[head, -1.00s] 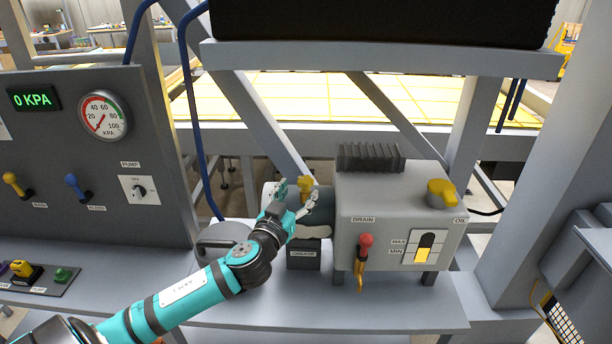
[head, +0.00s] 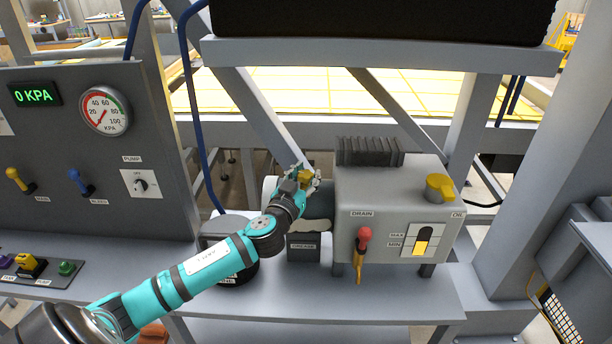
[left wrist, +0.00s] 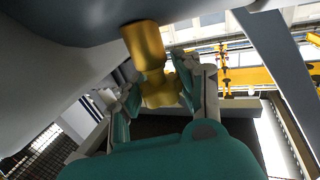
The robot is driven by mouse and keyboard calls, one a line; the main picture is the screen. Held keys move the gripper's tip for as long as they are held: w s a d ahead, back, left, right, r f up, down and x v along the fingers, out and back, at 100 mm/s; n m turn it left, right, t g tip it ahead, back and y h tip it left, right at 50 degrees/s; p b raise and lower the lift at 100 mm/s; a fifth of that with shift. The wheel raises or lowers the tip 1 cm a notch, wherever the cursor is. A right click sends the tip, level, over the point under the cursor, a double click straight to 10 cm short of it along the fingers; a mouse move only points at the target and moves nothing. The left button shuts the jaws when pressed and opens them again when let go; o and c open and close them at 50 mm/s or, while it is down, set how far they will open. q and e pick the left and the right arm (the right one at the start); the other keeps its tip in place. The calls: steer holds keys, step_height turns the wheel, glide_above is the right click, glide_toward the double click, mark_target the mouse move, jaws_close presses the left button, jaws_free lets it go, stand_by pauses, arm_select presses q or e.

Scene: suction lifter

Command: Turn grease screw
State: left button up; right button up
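The yellow grease screw (head: 306,175) sits on the machine, left of the grey oil box and above the box labelled GREASE (head: 303,246). My left gripper (head: 305,181) is at the screw, with a finger on either side of it. In the left wrist view the yellow screw (left wrist: 155,75) stands between the two fingers of my left gripper (left wrist: 158,92). The fingers are very close to its lower, wider part. I cannot tell whether they press on it. My right gripper is not in view.
The grey oil box (head: 385,205) has a red-topped drain lever (head: 364,238) and a yellow oil cap (head: 440,187). A blue hose (head: 190,100) hangs to the left of the gripper. A control panel (head: 90,210) with a gauge stands at left.

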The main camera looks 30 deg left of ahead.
arm_select(q)
jaws_close()
steer(key=shift+w, duration=0.1)
steer(key=shift+f, duration=0.15)
steer(key=shift+f+m+h, duration=0.1)
steer(key=shift+m+h, duration=0.3)
steer(key=shift+h, duration=0.2)
